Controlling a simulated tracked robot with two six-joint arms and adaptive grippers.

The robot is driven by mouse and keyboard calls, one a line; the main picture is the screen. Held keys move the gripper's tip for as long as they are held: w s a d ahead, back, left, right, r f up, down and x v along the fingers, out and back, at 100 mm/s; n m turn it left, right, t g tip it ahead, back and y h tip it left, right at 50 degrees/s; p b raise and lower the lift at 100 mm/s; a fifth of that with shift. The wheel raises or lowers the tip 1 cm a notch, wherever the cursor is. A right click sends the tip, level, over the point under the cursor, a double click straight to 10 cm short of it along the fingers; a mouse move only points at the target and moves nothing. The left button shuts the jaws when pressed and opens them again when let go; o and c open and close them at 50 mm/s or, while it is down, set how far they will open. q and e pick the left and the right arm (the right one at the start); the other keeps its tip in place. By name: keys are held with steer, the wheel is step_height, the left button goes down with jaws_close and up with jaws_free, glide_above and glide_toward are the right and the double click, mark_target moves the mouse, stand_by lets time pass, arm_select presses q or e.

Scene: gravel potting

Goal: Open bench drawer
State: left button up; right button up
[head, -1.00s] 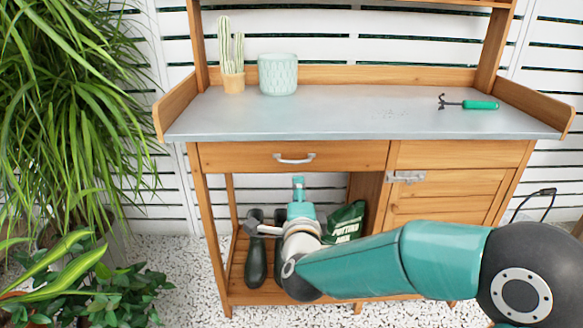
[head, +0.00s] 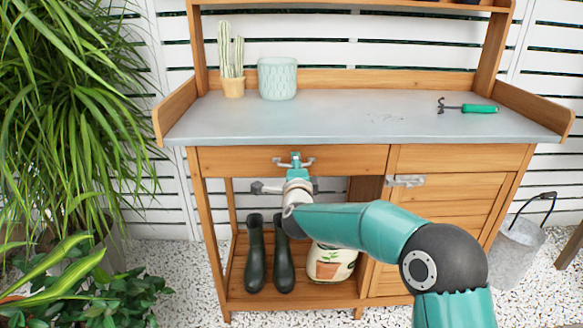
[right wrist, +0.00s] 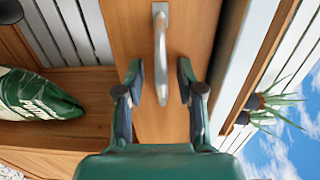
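The bench drawer (head: 235,160) is a wooden front under the grey worktop, and it looks shut. Its silvery handle (head: 308,161) is partly hidden behind my right gripper (head: 295,160) in the head view. In the right wrist view the handle (right wrist: 160,50) stands out from the wooden front. My right gripper (right wrist: 160,80) is open there, with one finger on each side of the handle's near end and gaps on both sides. My left gripper is not in view.
A cactus pot (head: 233,87) and a pale green pot (head: 278,78) stand on the worktop (head: 330,115), with a green-handled hand rake (head: 467,106) at right. Boots (head: 255,262) and a potting bag (head: 330,263) are below. A bucket (head: 515,250) stands right.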

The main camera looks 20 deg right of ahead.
jaws_close()
